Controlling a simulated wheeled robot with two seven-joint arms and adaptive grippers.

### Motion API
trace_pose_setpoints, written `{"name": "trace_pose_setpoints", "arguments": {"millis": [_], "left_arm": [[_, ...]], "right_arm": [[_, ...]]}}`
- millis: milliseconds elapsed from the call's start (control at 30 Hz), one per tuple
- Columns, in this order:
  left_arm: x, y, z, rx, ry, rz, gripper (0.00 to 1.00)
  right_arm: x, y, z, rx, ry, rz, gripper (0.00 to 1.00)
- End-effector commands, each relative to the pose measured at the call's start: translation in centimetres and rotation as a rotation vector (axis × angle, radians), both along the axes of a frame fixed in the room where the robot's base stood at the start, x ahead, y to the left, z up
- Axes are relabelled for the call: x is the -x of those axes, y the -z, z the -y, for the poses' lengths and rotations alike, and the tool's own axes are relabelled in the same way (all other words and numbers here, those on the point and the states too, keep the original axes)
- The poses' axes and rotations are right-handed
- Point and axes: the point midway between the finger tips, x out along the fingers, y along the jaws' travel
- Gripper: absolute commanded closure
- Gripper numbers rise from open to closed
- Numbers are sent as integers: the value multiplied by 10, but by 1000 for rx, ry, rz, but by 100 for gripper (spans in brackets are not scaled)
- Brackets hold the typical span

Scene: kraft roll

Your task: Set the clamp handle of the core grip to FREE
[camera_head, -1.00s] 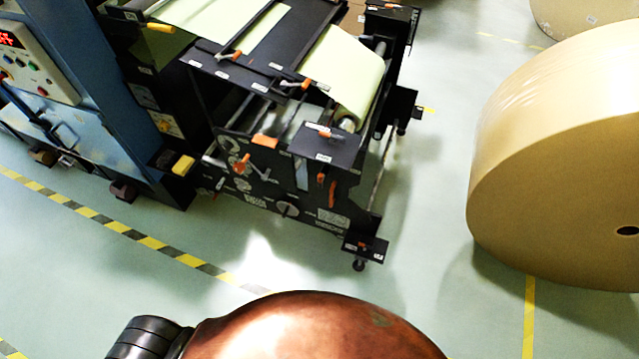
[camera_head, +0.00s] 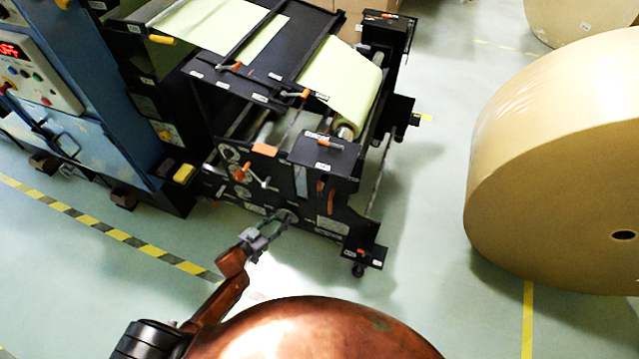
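The black machine frame (camera_head: 300,232) carries a roll of pale green paper (camera_head: 345,75). Several orange handles show on it. One lies on top of the black block (camera_head: 335,157) at the roll's core end. Another orange handle (camera_head: 241,173) is on the side panel, with a thin pale lever beside it. I cannot tell which is the core grip's clamp handle; the labels are too small to read. My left gripper (camera_head: 283,219) is in front of the lower side panel, over a round knob; its fingers look spread, with nothing seen between them. My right gripper is out of view.
A large brown kraft roll (camera_head: 560,150) stands on the right. A blue cabinet with a control panel (camera_head: 40,80) is on the left. The green floor between machine and kraft roll (camera_head: 430,220) is clear. A striped floor line (camera_head: 110,232) runs at left.

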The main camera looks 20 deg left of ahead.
Motion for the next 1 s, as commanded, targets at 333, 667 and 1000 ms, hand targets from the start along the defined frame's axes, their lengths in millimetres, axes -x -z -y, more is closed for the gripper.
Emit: {"name": "trace_pose_setpoints", "arguments": {"millis": [333,667,1000], "left_arm": [[-31,-170,81,123,283,239,69],[-64,-173,109,128,291,245,69],[-90,-173,129,126,289,242,69]], "right_arm": [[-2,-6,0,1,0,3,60],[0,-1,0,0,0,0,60],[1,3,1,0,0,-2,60]]}}
